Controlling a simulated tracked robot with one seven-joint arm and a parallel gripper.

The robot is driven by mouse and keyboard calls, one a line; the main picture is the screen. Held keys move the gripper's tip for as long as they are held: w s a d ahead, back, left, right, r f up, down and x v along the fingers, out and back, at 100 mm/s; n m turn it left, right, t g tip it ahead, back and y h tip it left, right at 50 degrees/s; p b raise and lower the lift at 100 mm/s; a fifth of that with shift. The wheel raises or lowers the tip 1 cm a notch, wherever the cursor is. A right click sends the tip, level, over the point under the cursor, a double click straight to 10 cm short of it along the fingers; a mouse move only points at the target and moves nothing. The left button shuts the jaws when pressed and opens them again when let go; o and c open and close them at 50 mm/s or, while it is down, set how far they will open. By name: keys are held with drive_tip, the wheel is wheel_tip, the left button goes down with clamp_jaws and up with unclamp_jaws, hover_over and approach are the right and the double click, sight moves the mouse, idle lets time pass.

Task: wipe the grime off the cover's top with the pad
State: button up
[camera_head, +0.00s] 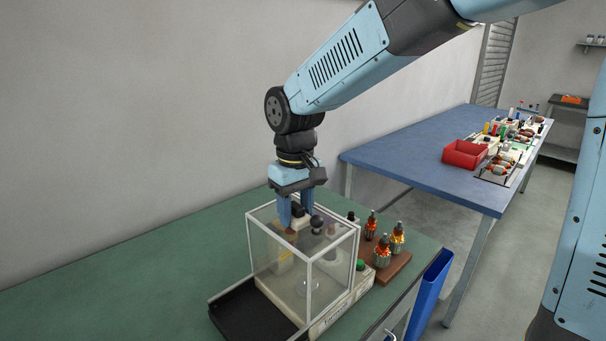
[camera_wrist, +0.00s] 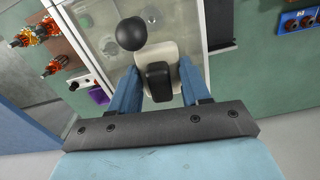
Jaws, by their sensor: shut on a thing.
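The cover (camera_head: 355,243) is a clear box with a pale frame, standing on a light instrument base on the green bench. A black ball knob (camera_head: 316,222) is on its top, and the knob also shows in the wrist view (camera_wrist: 131,33). My gripper (camera_head: 297,212) is over the cover's top, pointing down. In the wrist view my gripper (camera_wrist: 158,75) is shut on the black handle of the pad (camera_wrist: 155,51), a whitish block. The pad is beside the knob, at or just above the top; contact is unclear. Faint grey smudges (camera_wrist: 108,44) show on the top near the knob.
A black tray (camera_head: 240,313) lies at the cover's left front. A brown wooden board (camera_head: 393,268) with several copper-wound armatures (camera_head: 383,250) stands close at its right. A blue bin (camera_head: 430,290) hangs at the bench edge. The green bench is clear to the left.

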wheel_tip(320, 180, up, 4)
drive_tip(key=shift+w+r, duration=0.1)
drive_tip(key=shift+w, duration=0.05)
drive_tip(key=shift+r, duration=1.75)
drive_tip(key=shift+d, duration=0.1)
